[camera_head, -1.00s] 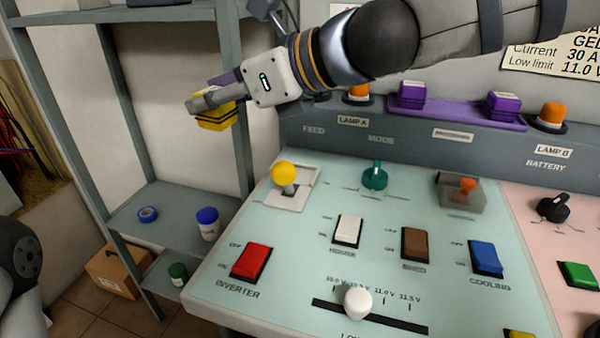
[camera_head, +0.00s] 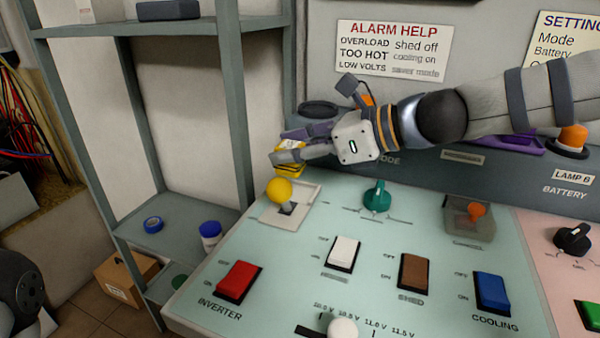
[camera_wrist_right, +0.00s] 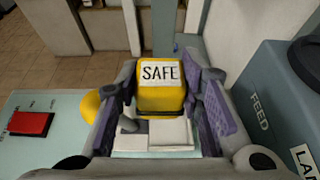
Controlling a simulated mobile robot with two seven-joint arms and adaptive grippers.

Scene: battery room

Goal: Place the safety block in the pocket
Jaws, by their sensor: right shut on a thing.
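The yellow safety block (camera_wrist_right: 161,98), with a white SAFE label, is between the purple-padded fingers of my right gripper (camera_wrist_right: 163,100) in the right wrist view. In the head view the right gripper (camera_head: 292,157) is shut on the block (camera_head: 289,169), which is partly covered by the fingers. The gripper holds it over the back left of the console, above and behind the lever with the yellow ball knob (camera_head: 279,191). The lever stands on a pale plate (camera_head: 303,200), part of which shows below the block in the wrist view. I cannot make out the pocket clearly.
The console (camera_head: 290,250) carries a teal knob (camera_head: 377,197), a red switch (camera_head: 238,281) and several other switches. A grey shelf rack (camera_head: 228,100) stands close on the left. A raised back panel (camera_head: 440,172) with lamps runs behind the gripper.

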